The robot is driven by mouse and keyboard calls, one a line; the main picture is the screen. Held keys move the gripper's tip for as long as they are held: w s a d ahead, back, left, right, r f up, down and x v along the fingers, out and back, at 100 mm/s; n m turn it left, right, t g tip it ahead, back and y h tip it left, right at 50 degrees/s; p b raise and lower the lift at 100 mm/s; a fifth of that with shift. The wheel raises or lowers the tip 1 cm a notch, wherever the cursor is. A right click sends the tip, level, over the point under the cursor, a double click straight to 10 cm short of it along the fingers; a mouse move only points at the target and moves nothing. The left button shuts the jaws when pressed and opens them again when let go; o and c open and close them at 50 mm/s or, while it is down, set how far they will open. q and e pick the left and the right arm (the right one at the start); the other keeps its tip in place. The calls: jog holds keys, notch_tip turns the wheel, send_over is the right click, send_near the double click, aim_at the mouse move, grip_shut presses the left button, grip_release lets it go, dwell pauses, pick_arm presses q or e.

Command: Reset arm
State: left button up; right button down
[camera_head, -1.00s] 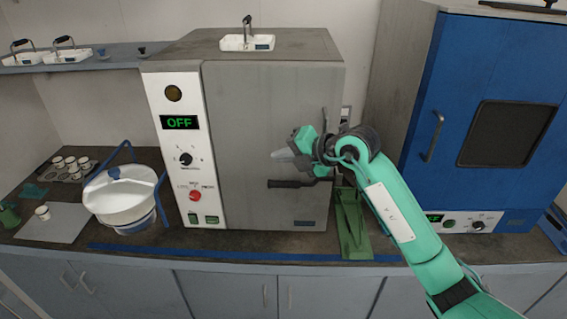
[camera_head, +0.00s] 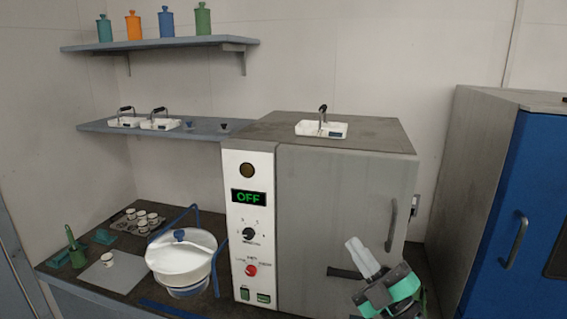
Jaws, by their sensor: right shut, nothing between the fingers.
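My right gripper (camera_head: 360,257) is at the lower right of the head view, in front of the grey machine's door. Its pale fingers point up and to the left. They are together, with nothing between them. The rest of my right arm is mostly below the picture edge. The grey machine (camera_head: 335,185) has a shut door, a vertical handle (camera_head: 391,224) and a dark horizontal bar (camera_head: 344,272) partly behind the gripper. Its display (camera_head: 248,197) reads OFF in green. My left gripper is not in view.
A white lidded pot (camera_head: 182,254) with a blue frame stands left of the machine. Small white cups (camera_head: 143,218) and a grey mat (camera_head: 110,275) lie further left. A blue cabinet (camera_head: 530,200) stands at the right. Shelves (camera_head: 150,130) hold trays and coloured bottles.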

jog(key=s+d+f+m+g+h, duration=0.2)
jog(key=s+d+f+m+h, duration=0.1)
jog(key=d+f+m+h, duration=0.55)
jog(key=s+d+f+m+g+h, duration=0.25)
jog(key=d+f+m+h, duration=0.25)
jog(key=f+m+h, duration=0.55)
jog(key=s+a+f+g+y, duration=0.25)
jog(key=s+f+g, duration=0.35)
jog(key=s+f, duration=0.4)
jog(key=s+a+f+g+y, duration=0.25)
jog(key=s+f+g, duration=0.45)
jog(key=s, duration=0.6)
notch_tip(320, 180, down, 30)
jog(key=s+d+f+g, duration=0.1)
jog(key=s+d+f, duration=0.2)
jog(key=s+f, duration=1.6)
jog(key=shift+s+d+f+n+h, duration=0.2)
jog(key=shift+f+n+h, duration=0.15)
jog(key=shift+f, duration=0.45)
